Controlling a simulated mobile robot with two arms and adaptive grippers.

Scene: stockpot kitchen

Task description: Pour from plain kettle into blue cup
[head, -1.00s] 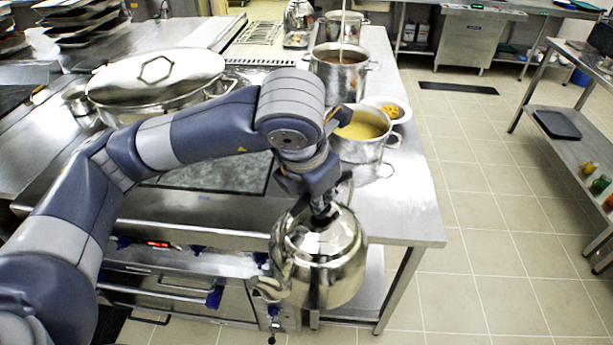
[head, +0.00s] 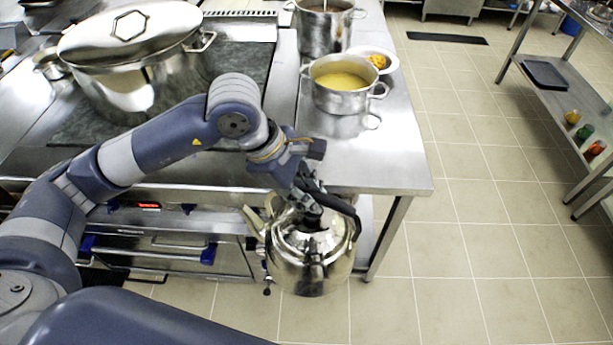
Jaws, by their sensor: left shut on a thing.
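The plain kettle (head: 305,268) is shiny steel with a dark handle. It hangs in the air in front of the steel counter's near edge, roughly upright, with its spout (head: 253,220) toward the left. My left gripper (head: 312,208) is at the top of the kettle and shut on it. The fingers and the handle overlap, so the exact grip is hard to make out. I do not see a blue cup in this view. My right gripper is not in view.
A pot of yellow soup (head: 342,82) stands on the counter (head: 385,165), near a white bowl (head: 388,60) and a taller pot (head: 323,30). A large lidded stockpot (head: 135,75) stands on the stove. A shelf rack (head: 570,105) stands at right. The tiled floor between is clear.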

